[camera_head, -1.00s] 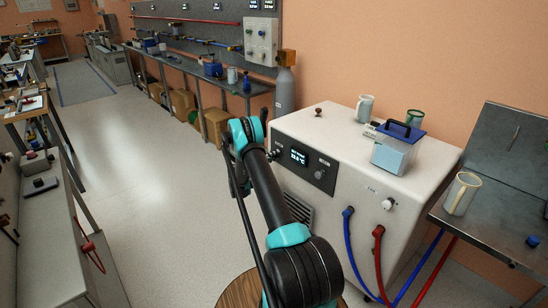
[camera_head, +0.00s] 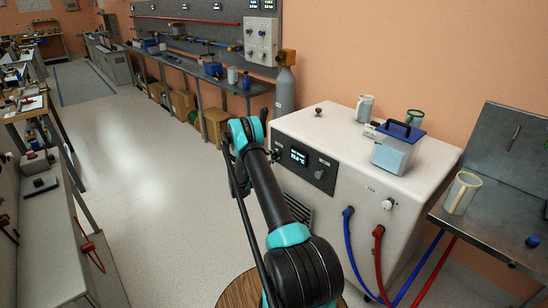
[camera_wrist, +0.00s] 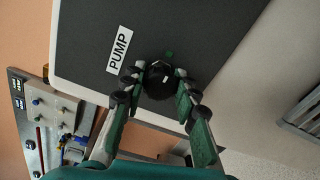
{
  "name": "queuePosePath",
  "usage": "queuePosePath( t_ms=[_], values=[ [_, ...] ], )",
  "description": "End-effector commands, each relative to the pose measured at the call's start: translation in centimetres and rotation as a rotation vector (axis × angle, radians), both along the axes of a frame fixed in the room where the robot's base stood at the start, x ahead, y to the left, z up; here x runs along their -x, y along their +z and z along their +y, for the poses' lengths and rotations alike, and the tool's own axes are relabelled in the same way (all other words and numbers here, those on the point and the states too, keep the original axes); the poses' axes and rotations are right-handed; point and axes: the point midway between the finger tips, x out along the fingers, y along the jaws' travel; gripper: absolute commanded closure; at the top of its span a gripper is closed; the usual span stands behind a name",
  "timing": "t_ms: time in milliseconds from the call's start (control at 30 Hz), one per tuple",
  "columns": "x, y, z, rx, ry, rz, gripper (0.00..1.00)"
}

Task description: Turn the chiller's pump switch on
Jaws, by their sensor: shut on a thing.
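The chiller (camera_head: 340,165) is a white cabinet with a dark front panel and a lit display (camera_head: 299,157). In the wrist view, the pump switch is a round black knob (camera_wrist: 160,82) with a light mark, beside a "PUMP" label (camera_wrist: 119,50). My gripper (camera_wrist: 160,90) has a finger on each side of the knob and is shut on it. In the head view, my arm hides the pump knob and most of the gripper.
A blue-lidded container (camera_head: 394,150) and mugs (camera_head: 364,108) stand on the chiller's top. Blue (camera_head: 350,245) and red (camera_head: 380,262) hoses hang from its front. A metal bench (camera_head: 485,215) is at the right. The floor (camera_head: 140,150) at left is clear.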

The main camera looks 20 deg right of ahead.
Motion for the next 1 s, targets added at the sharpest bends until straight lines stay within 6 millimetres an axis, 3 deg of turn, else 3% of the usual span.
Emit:
queuePosePath(
  t_ms=[400, 433, 567, 867, 1000],
  values=[
    [-0.05, -0.08, 0.18, 0.000, 0.003, 0.005, 1.00],
    [-0.05, -0.08, 0.18, 0.000, 0.003, 0.005, 0.67],
    [-0.05, -0.06, 0.13, 0.000, 0.002, 0.005, 0.51],
    [0.00, -0.02, 0.10, 0.001, 0.001, 0.004, 0.49],
    [0.25, 0.00, 0.97, 0.001, 0.002, 0.004, 0.49]
  ],
)
